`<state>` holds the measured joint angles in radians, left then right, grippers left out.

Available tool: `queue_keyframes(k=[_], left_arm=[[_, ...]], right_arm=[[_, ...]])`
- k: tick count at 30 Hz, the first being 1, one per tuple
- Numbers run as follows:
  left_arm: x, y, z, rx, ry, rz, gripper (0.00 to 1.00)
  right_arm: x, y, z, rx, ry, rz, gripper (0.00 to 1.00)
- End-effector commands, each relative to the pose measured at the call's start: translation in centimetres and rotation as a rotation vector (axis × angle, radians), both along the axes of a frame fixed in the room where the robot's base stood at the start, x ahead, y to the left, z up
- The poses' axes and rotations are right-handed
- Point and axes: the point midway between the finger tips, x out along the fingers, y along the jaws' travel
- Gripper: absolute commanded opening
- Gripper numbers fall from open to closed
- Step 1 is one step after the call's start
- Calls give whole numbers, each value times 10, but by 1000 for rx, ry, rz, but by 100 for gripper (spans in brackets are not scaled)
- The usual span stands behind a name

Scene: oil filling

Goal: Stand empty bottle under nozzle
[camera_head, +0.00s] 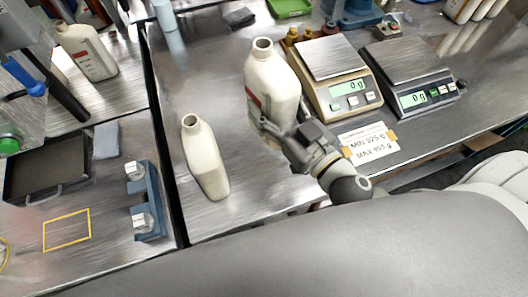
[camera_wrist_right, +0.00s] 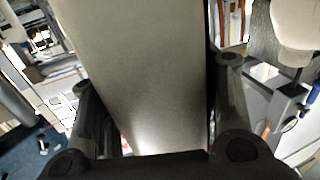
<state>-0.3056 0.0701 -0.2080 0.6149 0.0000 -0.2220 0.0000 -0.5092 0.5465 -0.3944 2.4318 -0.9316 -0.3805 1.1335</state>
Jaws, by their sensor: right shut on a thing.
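My right gripper (camera_head: 268,122) is shut on a white, open-necked bottle (camera_head: 272,78) in the head view. The bottle is nearly upright above the right bench, left of the scales; I cannot tell whether its base touches. In the right wrist view its pale side (camera_wrist_right: 140,75) fills the middle between the two fingers (camera_wrist_right: 155,105). A second open white bottle (camera_head: 205,160) stands on the right bench near its left edge. A dark tube (camera_head: 64,98), perhaps the nozzle, slants down from the machine (camera_head: 22,90) at the left, above a black tray (camera_head: 45,168). My left gripper is not seen.
Two scales (camera_head: 345,92) (camera_head: 412,78) reading 0 g and a MIN/MAX card (camera_head: 368,143) are on the right. A blue holder (camera_head: 148,200) and yellow outline (camera_head: 67,230) lie on the left bench. A dark gap separates the benches.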

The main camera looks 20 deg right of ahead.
Motion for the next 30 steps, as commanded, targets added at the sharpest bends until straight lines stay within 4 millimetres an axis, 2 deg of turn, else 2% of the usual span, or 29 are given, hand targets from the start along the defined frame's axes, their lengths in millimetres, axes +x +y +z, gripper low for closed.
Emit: queue_keyframes(k=[9,18,30], left_arm=[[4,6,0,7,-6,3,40],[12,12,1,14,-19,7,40],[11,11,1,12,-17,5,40]], right_arm=[[7,33,11,-12,-5,261,31],[7,53,13,-7,-2,483,31],[4,62,11,6,4,646,31]])
